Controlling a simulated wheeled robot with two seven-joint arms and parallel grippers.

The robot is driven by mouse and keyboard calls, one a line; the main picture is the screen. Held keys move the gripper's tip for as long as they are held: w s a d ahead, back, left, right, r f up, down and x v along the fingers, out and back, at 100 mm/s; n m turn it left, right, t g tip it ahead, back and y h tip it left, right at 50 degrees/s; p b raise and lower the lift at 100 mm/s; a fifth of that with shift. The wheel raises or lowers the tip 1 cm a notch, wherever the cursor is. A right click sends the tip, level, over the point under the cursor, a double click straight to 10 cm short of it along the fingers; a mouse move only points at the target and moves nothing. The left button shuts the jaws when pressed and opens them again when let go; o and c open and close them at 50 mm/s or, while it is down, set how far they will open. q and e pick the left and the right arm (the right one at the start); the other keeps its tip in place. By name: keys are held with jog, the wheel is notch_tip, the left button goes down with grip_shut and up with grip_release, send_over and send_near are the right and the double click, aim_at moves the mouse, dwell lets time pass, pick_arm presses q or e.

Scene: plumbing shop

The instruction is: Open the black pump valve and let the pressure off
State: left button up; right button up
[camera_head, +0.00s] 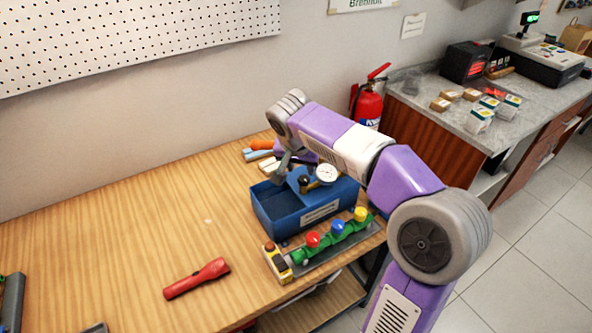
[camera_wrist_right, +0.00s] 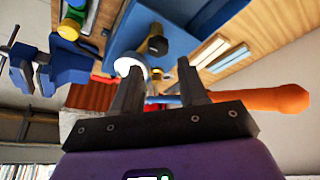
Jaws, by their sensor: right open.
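The blue pump box (camera_head: 282,221) stands on the wooden bench, with a white round gauge (camera_head: 327,173) at its top. A small black and brass valve part (camera_head: 305,182) shows beside the gauge. In the right wrist view the black valve knob (camera_wrist_right: 158,45) with its brass end lies just beyond the fingertips, and the gauge (camera_wrist_right: 131,66) is partly behind one finger. My right gripper (camera_wrist_right: 159,68) is open, with nothing between its fingers. In the head view it (camera_head: 281,168) hangs at the box's back left, fingers partly hidden. My left gripper is out of view.
A green manifold (camera_head: 327,241) with red, blue and yellow knobs lies in front of the box, beside a yellow button box (camera_head: 277,264). A red flashlight (camera_head: 197,278) lies front left. A blue vise (camera_wrist_right: 62,62) and orange handle (camera_wrist_right: 277,100) flank the fingers in the wrist view.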

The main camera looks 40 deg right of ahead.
aim_at(304, 178)
jog(key=b+x, duration=0.1)
jog(key=x, duration=0.5)
jog(key=shift+s, duration=0.15)
jog(key=shift+c, duration=0.4)
jog(key=c, duration=0.7)
jog(key=shift+o, duration=0.2)
